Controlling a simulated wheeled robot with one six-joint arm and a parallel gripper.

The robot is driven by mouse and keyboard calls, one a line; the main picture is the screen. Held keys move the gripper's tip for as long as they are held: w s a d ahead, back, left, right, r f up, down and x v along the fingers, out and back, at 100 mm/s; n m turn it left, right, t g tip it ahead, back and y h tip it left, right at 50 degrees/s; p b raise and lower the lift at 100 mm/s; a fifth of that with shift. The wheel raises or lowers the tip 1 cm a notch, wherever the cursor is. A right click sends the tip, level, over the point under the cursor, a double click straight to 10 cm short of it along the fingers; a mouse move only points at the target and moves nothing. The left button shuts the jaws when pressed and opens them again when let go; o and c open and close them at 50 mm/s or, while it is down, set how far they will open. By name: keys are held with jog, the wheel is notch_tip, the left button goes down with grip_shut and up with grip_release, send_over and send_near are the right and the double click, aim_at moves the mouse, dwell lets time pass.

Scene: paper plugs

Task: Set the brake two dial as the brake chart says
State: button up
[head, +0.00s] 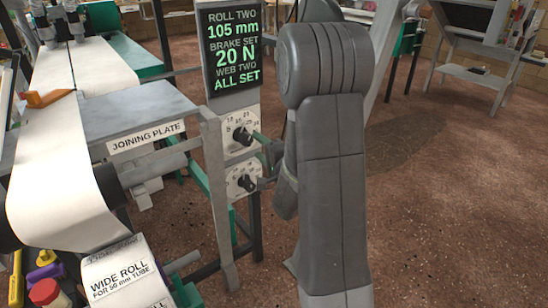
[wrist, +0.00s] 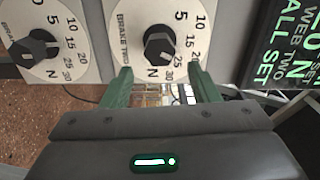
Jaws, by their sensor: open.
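The brake two dial (wrist: 158,45) is a white plate with a black knob and numbers from 5 to 30 around it, marked N. In the head view it is the upper dial (head: 240,134), just below the display. I cannot clearly read where its knob points. My gripper (wrist: 160,70) is open and empty, its two green fingers reaching towards this dial, with the knob between their lines. In the head view my gripper (head: 259,146) is at the dial's right side. I see no brake chart clearly.
A second, lower dial (head: 243,180) sits close by; it also shows in the wrist view (wrist: 38,46). The display (head: 233,50) reads roll two 105 mm, brake set 20 N, web two all set. The joining plate (head: 140,103) and wide roll (head: 125,277) stand left.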

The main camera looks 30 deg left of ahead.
aim_at(251, 140)
jog(key=v, duration=0.7)
jog(key=shift+s+d, duration=0.15)
jog(key=shift+d, duration=0.1)
jog(key=x, duration=1.4)
jog(key=shift+b, duration=0.35)
jog(key=shift+d, duration=0.1)
